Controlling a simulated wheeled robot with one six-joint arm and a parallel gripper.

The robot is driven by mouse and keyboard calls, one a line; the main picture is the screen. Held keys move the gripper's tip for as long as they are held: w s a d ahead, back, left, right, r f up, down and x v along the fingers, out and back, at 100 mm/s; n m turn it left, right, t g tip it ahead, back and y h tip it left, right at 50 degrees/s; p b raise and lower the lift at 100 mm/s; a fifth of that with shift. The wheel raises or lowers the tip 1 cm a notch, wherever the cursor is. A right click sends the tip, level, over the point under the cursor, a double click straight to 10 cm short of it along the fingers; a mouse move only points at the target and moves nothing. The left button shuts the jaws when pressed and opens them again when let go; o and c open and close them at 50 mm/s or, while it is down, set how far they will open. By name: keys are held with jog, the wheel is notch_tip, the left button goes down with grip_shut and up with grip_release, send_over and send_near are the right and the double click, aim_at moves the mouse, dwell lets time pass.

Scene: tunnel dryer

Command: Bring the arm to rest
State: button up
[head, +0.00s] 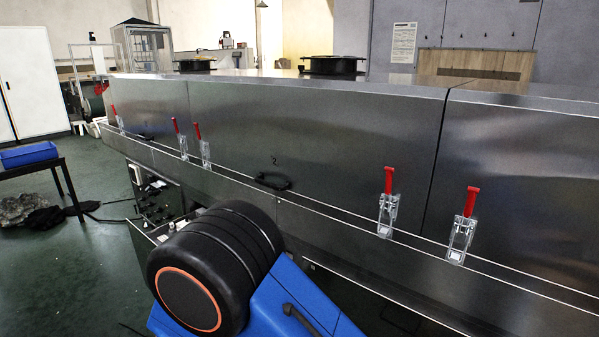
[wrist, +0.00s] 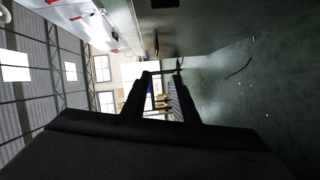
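My gripper (wrist: 160,76) shows in the wrist view, with two dark fingers standing apart and nothing between them. It is not visible in the head view. There my arm (head: 215,268) shows at the bottom centre as a black rounded joint with an orange ring and a blue link. It appears in front of the steel tunnel dryer (head: 330,130); I cannot tell the gap between them. The wrist view is turned on its side, with the floor (wrist: 240,70) on the right and windows on the left.
The dryer's closed panels carry several red-handled latches (head: 388,190) and a black handle (head: 272,181). A blue tray (head: 28,154) sits on a dark table at the left. A dark heap (head: 45,217) lies by it. Green floor (head: 85,275) is open at lower left.

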jog(key=w+d+r+m+g, duration=0.1)
jog(key=w+d+r+m, duration=0.2)
jog(key=w+d+r, duration=0.4)
jog(key=w+d+r+m+g+h, duration=0.1)
jog(key=d+r+m, duration=0.1)
jog(key=d+r, duration=0.45)
jog(key=w+d+r+m+g+h, duration=0.1)
jog(key=d+r+m+g, duration=0.15)
jog(key=d, duration=0.75)
jog(key=w+d+r+m+g+h, duration=0.1)
jog(key=d+r+m, duration=0.2)
jog(key=d+r, duration=0.35)
jog(key=s+d+r+m+g+h, duration=0.1)
jog(key=s+d+m, duration=0.1)
jog(key=s+d, duration=0.35)
jog(key=s+d+r+m, duration=0.1)
jog(key=s+d, duration=0.1)
jog(key=d, duration=0.6)
jog(key=s+d+r+m+g+h, duration=0.1)
jog(key=s+d+m, duration=0.1)
jog(key=s+d, duration=0.35)
jog(key=s+d+f+m+g+h, duration=0.1)
jog(key=s+d+m, duration=0.5)
jog(key=s+d, duration=1)
jog(key=shift+s+d+g+h, duration=0.3)
jog(key=shift+s+g+h, duration=0.3)
jog(key=shift+h, duration=0.6)
